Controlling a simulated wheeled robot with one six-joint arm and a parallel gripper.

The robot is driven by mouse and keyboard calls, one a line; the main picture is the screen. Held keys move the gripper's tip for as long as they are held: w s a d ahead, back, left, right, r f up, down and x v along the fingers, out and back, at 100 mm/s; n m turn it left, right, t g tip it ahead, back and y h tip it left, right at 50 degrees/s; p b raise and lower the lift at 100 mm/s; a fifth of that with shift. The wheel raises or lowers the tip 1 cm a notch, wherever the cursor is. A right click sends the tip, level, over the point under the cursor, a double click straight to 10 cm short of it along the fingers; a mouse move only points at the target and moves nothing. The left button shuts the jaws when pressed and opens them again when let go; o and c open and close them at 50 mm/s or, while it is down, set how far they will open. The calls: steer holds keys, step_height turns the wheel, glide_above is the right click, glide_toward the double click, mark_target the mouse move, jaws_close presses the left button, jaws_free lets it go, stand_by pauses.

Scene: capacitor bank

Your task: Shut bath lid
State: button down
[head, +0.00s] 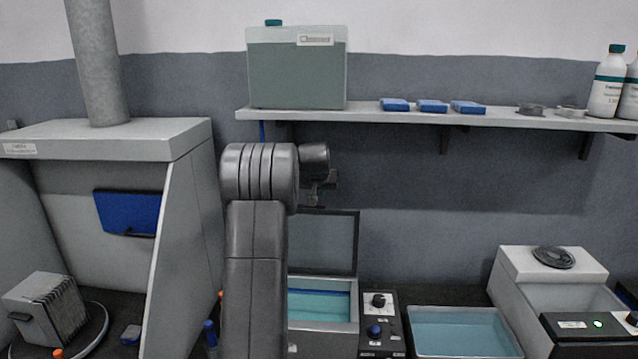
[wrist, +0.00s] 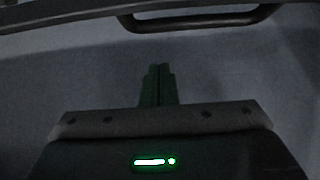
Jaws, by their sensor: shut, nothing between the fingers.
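The bath (head: 320,325) is a pale box holding blue-green liquid, partly hidden behind my arm. Its lid (head: 325,240) stands open and upright at the back, with a dark frame around a grey panel. My gripper (head: 328,190) is just above the lid's top edge, partly hidden by my wrist. In the wrist view the fingers of my gripper (wrist: 158,72) are together and empty. A dark bar with a looped handle (wrist: 200,20) crosses the top of that view, apart from the fingers in the picture. It looks like the lid's edge, but I cannot tell for certain.
A control panel with knobs (head: 380,320) adjoins the bath's right side. An open tray of liquid (head: 462,331) is further right. A wall shelf (head: 430,118) carries a tank and blue boxes above. A fume hood (head: 180,220) stands at left.

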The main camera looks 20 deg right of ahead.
steer(key=f, duration=0.1)
steer(key=s+f+p, duration=0.1)
steer(key=f, duration=0.1)
steer(key=shift+s+a+p, duration=0.25)
steer(key=shift+a+p, duration=0.1)
steer(key=shift+p, duration=0.05)
steer(key=shift+r, duration=0.1)
steer(key=shift+s+a+b, duration=0.1)
steer(key=shift+s+b, duration=0.05)
steer(key=shift+b, duration=0.45)
